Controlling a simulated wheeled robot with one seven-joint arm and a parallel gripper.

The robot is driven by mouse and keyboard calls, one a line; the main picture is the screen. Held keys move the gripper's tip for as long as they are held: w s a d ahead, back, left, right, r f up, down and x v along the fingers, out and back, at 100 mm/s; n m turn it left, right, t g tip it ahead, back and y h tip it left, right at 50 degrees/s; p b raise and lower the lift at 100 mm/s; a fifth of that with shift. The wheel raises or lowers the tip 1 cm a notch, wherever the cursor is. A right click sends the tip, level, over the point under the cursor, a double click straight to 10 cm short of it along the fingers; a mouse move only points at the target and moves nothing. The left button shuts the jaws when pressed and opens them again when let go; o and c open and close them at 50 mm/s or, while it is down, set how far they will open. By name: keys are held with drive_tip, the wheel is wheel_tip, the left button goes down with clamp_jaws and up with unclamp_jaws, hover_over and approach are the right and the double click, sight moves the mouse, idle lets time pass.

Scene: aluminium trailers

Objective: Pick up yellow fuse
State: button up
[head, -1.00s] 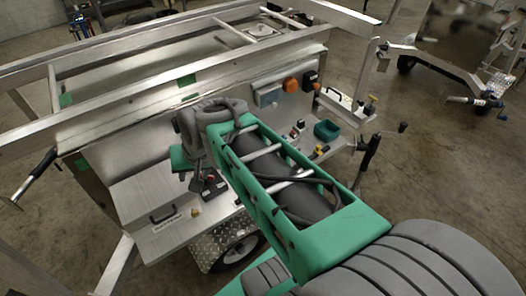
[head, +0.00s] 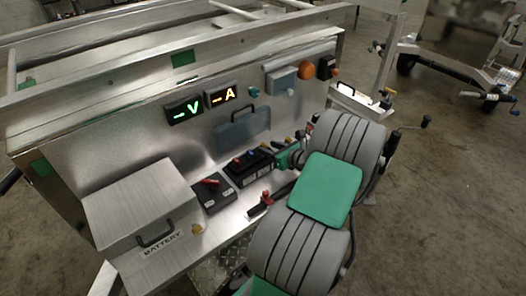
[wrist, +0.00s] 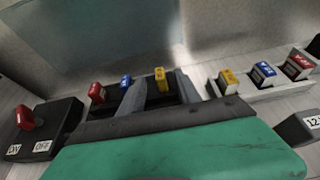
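In the wrist view a yellow fuse (wrist: 161,79) stands upright in a black block. A red fuse (wrist: 97,92) and a blue fuse (wrist: 126,81) stand to its left. Another yellow fuse (wrist: 228,80) sits in a pale holder farther right, beside a blue fuse (wrist: 264,72) and a red one (wrist: 298,65). My gripper (wrist: 160,92) is open, its two grey fingers on either side of the block's yellow fuse; I cannot tell whether they touch it. In the head view my gripper (head: 282,158) is partly hidden by my arm, at the black fuse block (head: 246,171).
A red switch (head: 212,182) on a dark ON/OFF box is left of the block. A battery box (head: 140,205) stands farther left. The metal panel behind carries lit V (head: 184,110) and A (head: 221,96) displays and a handled plate (head: 243,128).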

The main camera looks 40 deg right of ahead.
drive_tip(key=x, duration=0.2)
drive_tip(key=shift+w+d+f, duration=0.1)
drive_tip(key=shift+w+f, duration=0.05)
drive_tip(key=shift+w, duration=0.1)
drive_tip(key=shift+c, duration=0.3)
clamp_jaws()
